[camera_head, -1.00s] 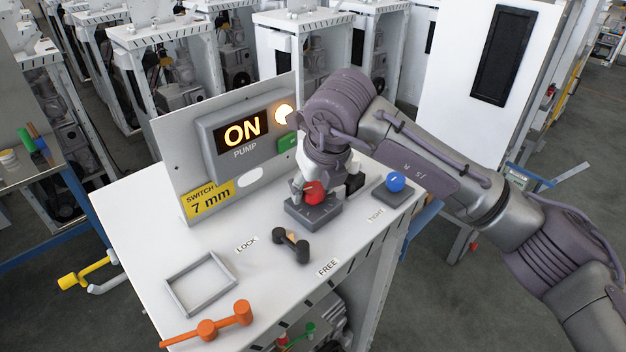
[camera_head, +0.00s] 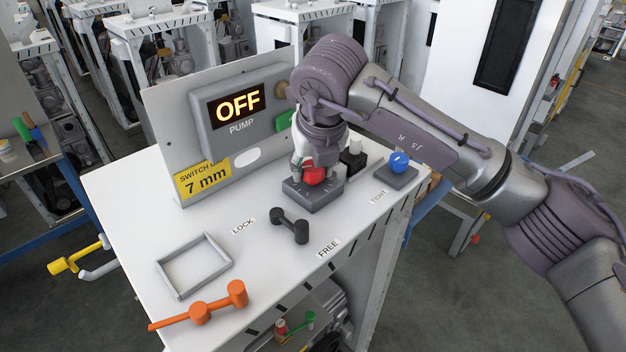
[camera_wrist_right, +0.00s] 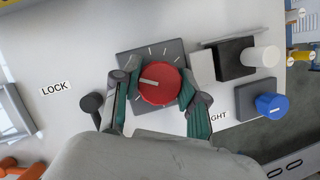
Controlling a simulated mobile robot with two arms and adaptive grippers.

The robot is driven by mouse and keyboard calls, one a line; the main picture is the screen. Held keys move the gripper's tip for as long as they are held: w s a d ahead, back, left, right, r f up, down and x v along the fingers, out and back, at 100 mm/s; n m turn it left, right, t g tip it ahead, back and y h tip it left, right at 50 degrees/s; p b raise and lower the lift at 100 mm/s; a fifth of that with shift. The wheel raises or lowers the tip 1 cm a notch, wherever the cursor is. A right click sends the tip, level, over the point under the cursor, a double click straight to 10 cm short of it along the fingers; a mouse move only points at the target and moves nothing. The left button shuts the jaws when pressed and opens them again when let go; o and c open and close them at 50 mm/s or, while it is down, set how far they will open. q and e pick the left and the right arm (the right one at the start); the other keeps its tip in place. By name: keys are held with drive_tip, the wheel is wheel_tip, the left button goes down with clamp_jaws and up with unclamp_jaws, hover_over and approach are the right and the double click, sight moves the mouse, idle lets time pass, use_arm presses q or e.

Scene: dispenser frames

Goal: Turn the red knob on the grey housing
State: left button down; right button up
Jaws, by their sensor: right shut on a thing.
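The red knob (camera_head: 314,175) sits on the dark grey housing (camera_head: 318,196) on the white bench top. My right gripper (camera_head: 304,168) comes down over the housing and is shut on the knob. In the right wrist view the two fingers lie on either side of the red knob (camera_wrist_right: 160,84), and its pale pointer line aims left. Dial marks show on the housing (camera_wrist_right: 138,57) around it. In the head view the fingers partly hide the knob. The pump display (camera_head: 238,104) reads OFF and the round lamp beside it is dark. My left gripper is not in view.
A blue knob (camera_head: 399,161) stands on its own grey base to the right. A black dumbbell-shaped part (camera_head: 290,227), an empty grey frame (camera_head: 160,265) and an orange handle (camera_head: 200,313) lie toward the front. An upright panel (camera_head: 160,125) stands behind.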

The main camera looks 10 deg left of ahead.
drive_tip(key=m+b, duration=0.2)
drive_tip(key=b, duration=0.1)
drive_tip(key=shift+f+h, duration=0.2)
drive_tip(key=shift+h, duration=0.2)
drive_tip(key=shift+r+m+t+b, duration=0.2)
drive_tip(key=shift+m+t+b, duration=0.15)
drive_tip(key=shift+m, duration=0.25)
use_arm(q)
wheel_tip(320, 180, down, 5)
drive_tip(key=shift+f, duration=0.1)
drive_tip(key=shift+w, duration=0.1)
use_arm(e)
drive_tip(key=o, duration=0.9)
drive_tip(key=shift+c, duration=0.2)
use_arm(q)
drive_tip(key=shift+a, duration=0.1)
use_arm(e)
drive_tip(key=shift+r, duration=0.1)
drive_tip(key=a+v, duration=0.1)
drive_tip(key=v, duration=1.1)
drive_tip(key=shift+d, duration=0.35)
drive_tip(key=shift+w, duration=0.15)
